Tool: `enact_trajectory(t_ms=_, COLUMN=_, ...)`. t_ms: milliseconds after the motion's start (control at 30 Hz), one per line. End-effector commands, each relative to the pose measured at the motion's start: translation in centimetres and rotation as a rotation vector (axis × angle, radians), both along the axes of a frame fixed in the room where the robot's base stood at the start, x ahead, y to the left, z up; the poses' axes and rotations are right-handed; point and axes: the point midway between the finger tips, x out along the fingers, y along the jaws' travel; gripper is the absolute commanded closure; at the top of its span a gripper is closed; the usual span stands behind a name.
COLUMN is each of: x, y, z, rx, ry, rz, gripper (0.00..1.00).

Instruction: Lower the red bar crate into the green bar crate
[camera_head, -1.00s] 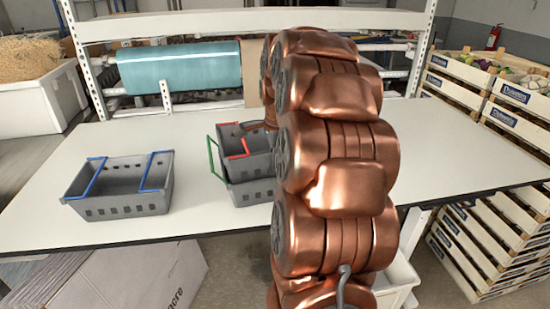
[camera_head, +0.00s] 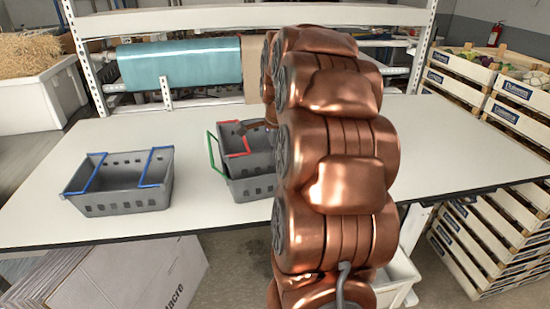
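The red bar crate (camera_head: 256,164) is a grey basket with red bars, just left of my arm on the table. It sits over and seemingly partly inside the green bar crate (camera_head: 250,191), a similar grey basket below it. The red bar crate looks slightly tilted. The green bar (camera_head: 214,154) stands up at the left side of the pair. My arm covers the right side of both crates.
A grey crate with blue bars (camera_head: 120,192) stands on the white table (camera_head: 60,225) to the left, clear of the pair. A rack with a teal roll (camera_head: 182,69) stands behind. Wooden crates (camera_head: 490,230) are stacked at the right. The table between the crates is clear.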

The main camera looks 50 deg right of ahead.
Motion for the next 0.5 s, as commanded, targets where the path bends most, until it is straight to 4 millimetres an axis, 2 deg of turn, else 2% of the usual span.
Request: enact_trajectory(t_ms=500, x=0.01, y=0.09, z=-0.67, rx=-0.001, ry=-0.002, rz=0.0, gripper=1.0)
